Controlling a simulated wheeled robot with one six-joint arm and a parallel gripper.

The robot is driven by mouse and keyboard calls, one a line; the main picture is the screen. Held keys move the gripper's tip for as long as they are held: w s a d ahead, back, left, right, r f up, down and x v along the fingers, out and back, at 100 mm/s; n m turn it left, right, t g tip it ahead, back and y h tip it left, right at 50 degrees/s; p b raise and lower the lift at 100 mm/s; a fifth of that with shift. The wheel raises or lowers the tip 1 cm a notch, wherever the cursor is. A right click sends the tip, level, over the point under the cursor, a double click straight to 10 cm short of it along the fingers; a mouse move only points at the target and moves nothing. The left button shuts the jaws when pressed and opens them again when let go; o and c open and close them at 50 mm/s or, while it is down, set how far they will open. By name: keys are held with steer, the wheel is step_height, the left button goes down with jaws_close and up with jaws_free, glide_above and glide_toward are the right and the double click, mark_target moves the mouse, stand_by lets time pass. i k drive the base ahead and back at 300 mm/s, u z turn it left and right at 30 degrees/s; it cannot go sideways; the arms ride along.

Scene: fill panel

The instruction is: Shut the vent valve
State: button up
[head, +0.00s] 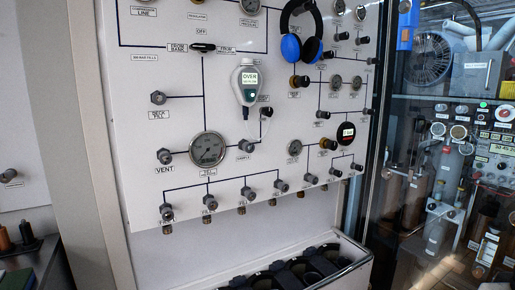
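The vent valve (164,156) is a small dark grey knob on the white fill panel (145,95), in the left half of the head view. A label reading "VENT" sits just below it. A thin dark line runs from the knob right to a large round gauge (208,149). I cannot tell from this view whether the valve is open or shut. My gripper is not in view.
A similar knob (158,98) sits above the vent valve, and a row of knobs runs below. A handheld meter (246,82) reading "OVER" and blue headphones (302,40) hang on the panel. A dark-slotted bin (355,266) stands below. Glass-fronted equipment is at right.

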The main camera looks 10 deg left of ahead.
mark_target(165, 158)
steer(key=z, duration=0.55)
steer(key=k, duration=1.4)
steer(key=u, duration=1.25)
steer(key=k, duration=0.35)
steer(key=z, duration=0.8)
steer(key=i, duration=1.7)
steer(key=u, duration=0.8)
steer(key=i, duration=0.55)
steer(key=u, duration=0.45)
